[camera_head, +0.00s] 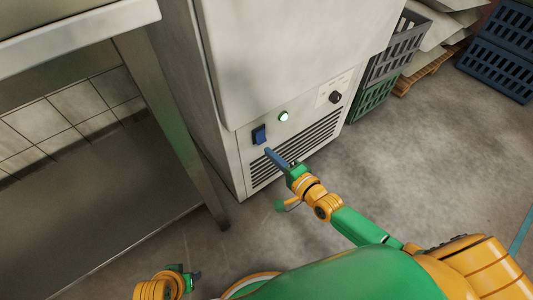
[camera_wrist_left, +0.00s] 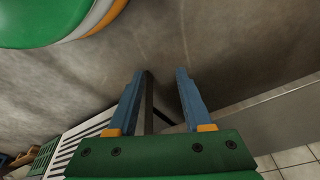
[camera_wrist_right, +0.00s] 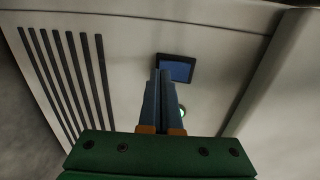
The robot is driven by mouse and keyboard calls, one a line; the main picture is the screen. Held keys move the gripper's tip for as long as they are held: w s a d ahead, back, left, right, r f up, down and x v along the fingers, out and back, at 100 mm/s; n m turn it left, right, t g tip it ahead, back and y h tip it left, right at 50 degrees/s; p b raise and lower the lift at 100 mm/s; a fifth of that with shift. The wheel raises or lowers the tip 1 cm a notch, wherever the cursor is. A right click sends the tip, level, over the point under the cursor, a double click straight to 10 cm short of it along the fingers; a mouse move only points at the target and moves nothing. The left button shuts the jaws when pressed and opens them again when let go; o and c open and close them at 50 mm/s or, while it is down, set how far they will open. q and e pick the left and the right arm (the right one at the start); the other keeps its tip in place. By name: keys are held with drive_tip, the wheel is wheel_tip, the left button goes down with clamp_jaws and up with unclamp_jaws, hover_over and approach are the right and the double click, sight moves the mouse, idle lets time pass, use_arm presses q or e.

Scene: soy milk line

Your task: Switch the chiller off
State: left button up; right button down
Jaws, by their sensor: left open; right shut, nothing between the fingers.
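The chiller is a pale metal cabinet (camera_head: 285,50) with a blue rocker switch (camera_head: 259,134) on its lower front panel. Right of the switch are a lit green lamp (camera_head: 283,116) and a black knob (camera_head: 335,97). My right gripper (camera_head: 269,152) is shut and empty, its tips just below the switch. In the right wrist view the blue switch (camera_wrist_right: 176,68) lies just beyond the shut fingertips (camera_wrist_right: 160,74); I cannot tell whether they touch. The lamp (camera_wrist_right: 182,109) is partly hidden by the fingers. My left gripper (camera_wrist_left: 158,75) is open and empty above the floor.
A steel table with a leg (camera_head: 175,130) stands left of the chiller. A vent grille (camera_head: 300,147) is below the switch. Grey and green crates (camera_head: 373,98) stand right of the chiller, and blue crates (camera_head: 500,55) farther right. The floor in front is clear.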

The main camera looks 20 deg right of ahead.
sight(261, 137)
use_arm(q)
wheel_tip(261, 137, up, 3)
drive_tip(key=shift+w+f+b, duration=0.1)
drive_tip(key=shift+w+b, duration=0.05)
drive_tip(key=shift+b, duration=0.15)
use_arm(e)
drive_tip(key=x, duration=0.2)
drive_tip(key=shift+w+a, duration=0.1)
drive_tip(key=shift+w, duration=0.25)
